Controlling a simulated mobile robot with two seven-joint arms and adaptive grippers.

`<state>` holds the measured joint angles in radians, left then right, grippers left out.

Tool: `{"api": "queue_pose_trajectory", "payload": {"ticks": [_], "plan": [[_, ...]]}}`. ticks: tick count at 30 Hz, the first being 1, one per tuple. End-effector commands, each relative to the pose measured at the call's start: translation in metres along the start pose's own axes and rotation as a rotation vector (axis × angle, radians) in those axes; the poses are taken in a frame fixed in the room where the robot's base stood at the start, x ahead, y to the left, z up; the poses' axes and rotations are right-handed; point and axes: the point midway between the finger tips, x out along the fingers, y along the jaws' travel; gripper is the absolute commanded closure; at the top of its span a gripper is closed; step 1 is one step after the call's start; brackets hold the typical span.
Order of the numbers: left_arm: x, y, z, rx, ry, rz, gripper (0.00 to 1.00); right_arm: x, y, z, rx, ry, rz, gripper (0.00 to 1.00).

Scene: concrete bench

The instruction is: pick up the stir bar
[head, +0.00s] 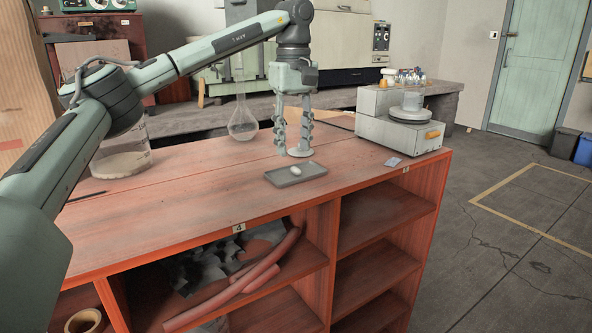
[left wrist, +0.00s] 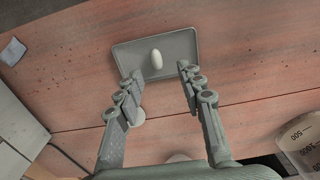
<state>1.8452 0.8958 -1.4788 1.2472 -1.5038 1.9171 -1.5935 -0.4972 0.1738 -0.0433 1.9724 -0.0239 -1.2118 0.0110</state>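The stir bar (head: 295,170) is a small white capsule lying on a shallow grey tray (head: 283,184) on the reddish wooden bench top. In the left wrist view the stir bar (left wrist: 156,59) lies near the tray's middle, just beyond and between my fingertips. My left gripper (head: 292,149) points down above the bench, just behind the tray in the head view. In the left wrist view my left gripper (left wrist: 160,76) has its fingers well apart with nothing between them. My right gripper is in neither view.
A hotplate-like device (head: 400,131) stands right of the tray, with a small grey piece (head: 393,162) by it. A round flask (head: 243,124) and a large beaker (head: 122,160) stand to the left. A pale round item (head: 301,152) is beside my fingers. The front bench top is clear.

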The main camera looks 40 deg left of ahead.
Motion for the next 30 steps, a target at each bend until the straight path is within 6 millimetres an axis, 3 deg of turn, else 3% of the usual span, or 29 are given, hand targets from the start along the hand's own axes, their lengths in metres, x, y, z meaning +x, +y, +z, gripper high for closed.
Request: {"api": "queue_pose_trajectory", "payload": {"ticks": [9, 17, 26, 30], "plan": [[0.043, 0.003, -0.002, 0.0, -0.002, 0.0, 0.62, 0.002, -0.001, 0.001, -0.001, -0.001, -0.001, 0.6], [0.047, 0.004, -0.002, -0.001, -0.002, 0.002, 0.62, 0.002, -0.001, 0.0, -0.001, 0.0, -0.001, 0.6], [0.047, 0.004, -0.002, -0.001, -0.002, 0.002, 0.96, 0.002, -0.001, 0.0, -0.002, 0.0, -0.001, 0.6], [0.047, 0.004, -0.002, -0.001, -0.002, 0.003, 0.98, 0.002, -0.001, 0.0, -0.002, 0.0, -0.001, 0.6]]}}
